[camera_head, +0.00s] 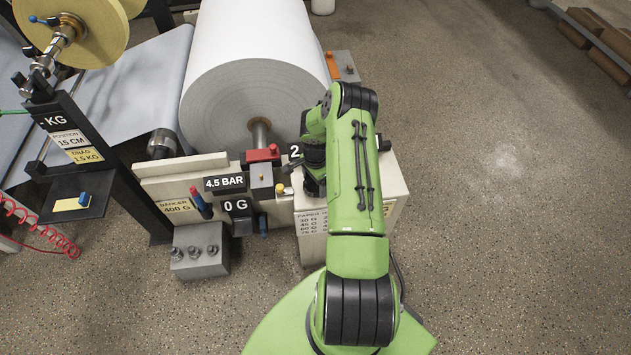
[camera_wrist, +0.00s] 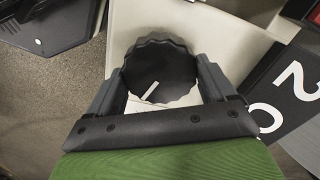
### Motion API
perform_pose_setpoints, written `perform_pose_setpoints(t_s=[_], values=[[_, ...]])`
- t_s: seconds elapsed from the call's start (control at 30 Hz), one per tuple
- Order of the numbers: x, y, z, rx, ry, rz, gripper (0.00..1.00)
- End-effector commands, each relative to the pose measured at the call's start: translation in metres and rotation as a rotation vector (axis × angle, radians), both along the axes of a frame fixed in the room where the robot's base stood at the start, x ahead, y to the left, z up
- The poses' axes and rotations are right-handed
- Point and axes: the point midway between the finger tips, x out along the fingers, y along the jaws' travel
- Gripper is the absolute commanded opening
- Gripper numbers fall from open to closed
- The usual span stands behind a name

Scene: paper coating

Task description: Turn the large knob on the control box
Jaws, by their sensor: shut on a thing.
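The large knob (camera_wrist: 160,68) is black with a scalloped edge and a white pointer line, seen in the wrist view. The pointer slants toward the lower left in that view. My gripper (camera_wrist: 160,85) has one finger on each side of the knob and is shut on it. The pale control box (camera_head: 308,222) stands at the middle of the head view, with a printed list on its front. In the head view my arm hides the knob and most of the box top.
A large white paper roll (camera_head: 235,75) stands behind the box. Left of the box are a 4.5 BAR display (camera_head: 224,183), a 0 G display (camera_head: 237,205) and a grey block with several small knobs (camera_head: 200,250).

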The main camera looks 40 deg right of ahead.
Motion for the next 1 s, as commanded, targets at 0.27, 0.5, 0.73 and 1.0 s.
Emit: perform_pose_setpoints(t_s=[0.27,0.5,0.73,1.0], values=[[0.0007,-0.0003,0.0007,-0.001,-0.002,-0.165,0.53],[0.0008,-0.0004,0.0007,-0.001,-0.002,-0.238,0.53],[0.0008,-0.0004,0.0007,-0.002,-0.003,-0.256,0.53],[0.0009,-0.0004,0.0008,-0.002,-0.003,-0.255,0.53]])
